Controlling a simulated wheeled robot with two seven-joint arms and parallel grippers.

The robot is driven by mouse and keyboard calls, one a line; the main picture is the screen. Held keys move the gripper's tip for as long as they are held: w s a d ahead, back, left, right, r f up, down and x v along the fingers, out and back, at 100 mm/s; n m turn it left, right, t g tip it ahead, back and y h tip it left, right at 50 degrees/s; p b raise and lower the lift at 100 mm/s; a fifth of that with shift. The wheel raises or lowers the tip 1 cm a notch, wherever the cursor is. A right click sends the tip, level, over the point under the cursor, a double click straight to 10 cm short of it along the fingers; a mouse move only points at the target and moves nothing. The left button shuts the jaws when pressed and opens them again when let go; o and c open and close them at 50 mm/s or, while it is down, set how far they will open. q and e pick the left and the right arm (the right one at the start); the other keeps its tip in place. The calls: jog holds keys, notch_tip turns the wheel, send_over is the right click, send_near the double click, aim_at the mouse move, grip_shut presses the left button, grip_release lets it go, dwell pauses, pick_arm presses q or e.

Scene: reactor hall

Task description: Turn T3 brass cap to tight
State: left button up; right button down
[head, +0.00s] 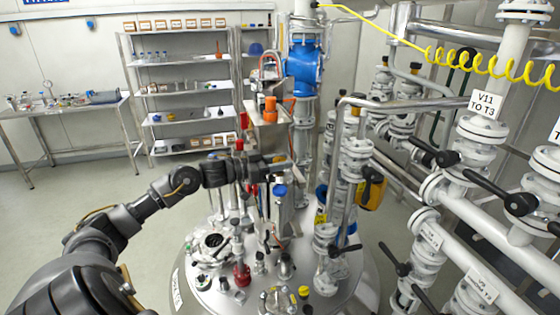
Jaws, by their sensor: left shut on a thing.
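My left arm reaches in from the left over the vessel top (208,290). My left gripper (284,163) is shut at the upper end of the fittings standing on the vessel. A small brass-coloured piece, seemingly the T3 brass cap (279,159), shows at its fingertips. The jaws hide most of it, and its thread and how far it is turned cannot be seen. No T3 label can be read there. My right gripper is not in view.
A blue-capped fitting (280,191) stands just below the gripper. Steel pipes and white valves (356,150) rise close on the right. Labelled valves with black handles (482,150) fill the far right. Shelves (180,90) and a bench (70,108) stand behind clear floor.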

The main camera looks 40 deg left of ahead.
pick_arm(q)
jog(key=shift+m+g+h, duration=0.4)
jog(key=shift+m+h, duration=0.1)
jog(key=shift+h, duration=0.2)
jog(key=o, duration=1)
jog(key=shift+c, duration=0.2)
jog(key=shift+s+a+f+b, duration=0.2)
jog(key=shift+s+a+b, duration=0.1)
jog(key=shift+b, duration=0.2)
jog(key=b+v, duration=0.4)
jog(key=v, duration=0.6)
jog(key=shift+r, duration=0.15)
